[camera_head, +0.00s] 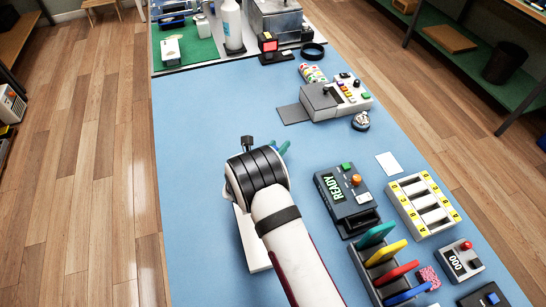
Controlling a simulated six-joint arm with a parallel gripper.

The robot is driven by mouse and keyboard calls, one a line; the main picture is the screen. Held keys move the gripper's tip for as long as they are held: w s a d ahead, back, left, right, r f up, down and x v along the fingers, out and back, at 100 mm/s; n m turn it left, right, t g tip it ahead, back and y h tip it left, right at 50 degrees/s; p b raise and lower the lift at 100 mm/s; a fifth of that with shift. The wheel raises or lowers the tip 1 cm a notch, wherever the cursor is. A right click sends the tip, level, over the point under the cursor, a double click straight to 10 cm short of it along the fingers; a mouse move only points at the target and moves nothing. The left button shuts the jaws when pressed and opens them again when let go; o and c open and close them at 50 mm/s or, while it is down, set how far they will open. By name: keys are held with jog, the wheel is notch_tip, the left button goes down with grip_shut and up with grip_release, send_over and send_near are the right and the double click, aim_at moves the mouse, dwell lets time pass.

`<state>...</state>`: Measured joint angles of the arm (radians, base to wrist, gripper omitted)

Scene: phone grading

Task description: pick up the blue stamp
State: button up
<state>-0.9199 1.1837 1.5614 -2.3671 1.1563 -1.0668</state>
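A rack (372,283) at the lower right holds a row of upright coloured pieces that look like stamp handles. The blue stamp (407,294) is the nearest one, beside the red one (396,274), with yellow (386,252) and green (375,235) ones farther back. My arm reaches up from the bottom edge, with its black-banded wrist over the middle of the blue mat, left of and apart from the rack. Small teal tips (281,148) show just past the wrist and may be part of my gripper. The rest of the gripper is hidden behind the wrist.
A device reading READY (345,200) stands behind the rack. A slotted tray with yellow labels (424,204), a pink speckled block (429,277) and a counter (461,261) are to its right. The mat's left side (190,190) is clear.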

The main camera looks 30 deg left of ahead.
grip_shut()
